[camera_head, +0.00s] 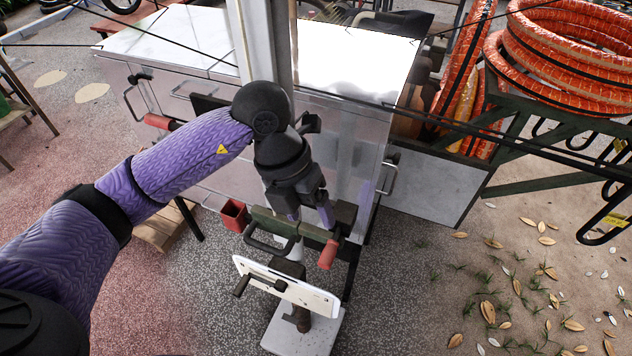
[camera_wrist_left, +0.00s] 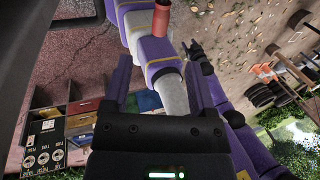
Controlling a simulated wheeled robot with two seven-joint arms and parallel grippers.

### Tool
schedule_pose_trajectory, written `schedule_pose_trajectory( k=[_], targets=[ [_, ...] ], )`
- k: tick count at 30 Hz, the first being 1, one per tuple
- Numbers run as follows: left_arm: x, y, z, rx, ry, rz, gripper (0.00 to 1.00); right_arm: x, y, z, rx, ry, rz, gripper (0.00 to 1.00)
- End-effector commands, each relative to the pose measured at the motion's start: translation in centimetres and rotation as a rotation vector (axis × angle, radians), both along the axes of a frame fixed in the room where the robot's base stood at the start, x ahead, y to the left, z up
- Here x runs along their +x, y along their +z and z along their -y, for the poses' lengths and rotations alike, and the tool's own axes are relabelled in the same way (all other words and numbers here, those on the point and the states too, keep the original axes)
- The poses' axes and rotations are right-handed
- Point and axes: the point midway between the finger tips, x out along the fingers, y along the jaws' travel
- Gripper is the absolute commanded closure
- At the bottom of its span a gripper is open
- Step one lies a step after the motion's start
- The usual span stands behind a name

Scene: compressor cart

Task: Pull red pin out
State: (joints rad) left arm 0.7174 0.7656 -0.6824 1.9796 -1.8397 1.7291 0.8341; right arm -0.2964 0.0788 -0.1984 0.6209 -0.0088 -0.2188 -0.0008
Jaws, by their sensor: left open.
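A red cylindrical grip (camera_head: 328,254), which looks like the red pin, hangs at the front of the cart's green bracket (camera_head: 272,222). My left gripper (camera_head: 310,215) is above it, pointing down, open and empty. Its right finger is close to the grip's upper end; I cannot tell whether they touch. In the left wrist view, a red cylinder (camera_wrist_left: 162,15) shows at the top edge, beyond the gap between the open fingers (camera_wrist_left: 160,75).
A white plate (camera_head: 287,287) stands below the bracket. The silver cabinet (camera_head: 345,150) is behind my gripper. Orange hose coils (camera_head: 560,50) lie on a rack at right. Leafy ground at lower right is open.

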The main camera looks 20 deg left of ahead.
Motion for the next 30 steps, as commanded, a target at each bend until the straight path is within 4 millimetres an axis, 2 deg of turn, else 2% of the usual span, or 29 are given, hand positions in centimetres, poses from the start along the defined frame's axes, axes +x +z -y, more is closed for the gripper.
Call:
schedule_pose_trajectory(
  k=[12,17,23,24,26,30],
  targets=[
    [-0.2,-8.0,2.6,-0.003,0.001,-0.005,0.27,-0.6,-0.7,0.4,-0.007,0.002,-0.014,0.41],
    [-0.3,-9.2,3.0,-0.002,-0.001,-0.003,0.27,-0.6,-0.7,1.0,-0.017,0.006,-0.014,0.41],
    [-0.2,-9.3,3.0,-0.003,-0.001,-0.002,0.27,-0.5,-0.7,1.1,-0.019,0.006,-0.012,0.41],
    [-0.2,-9.3,3.0,-0.003,-0.001,-0.002,0.29,-0.5,-0.7,1.1,-0.019,0.007,-0.011,0.41],
    [-0.2,-9.3,3.0,-0.003,-0.001,-0.002,0.42,-0.5,-0.7,1.0,-0.017,0.006,-0.012,0.41],
    [-0.2,-9.2,3.0,-0.003,0.000,-0.001,0.71,-0.5,-0.7,0.8,-0.013,0.005,-0.010,0.41]
  ],
)
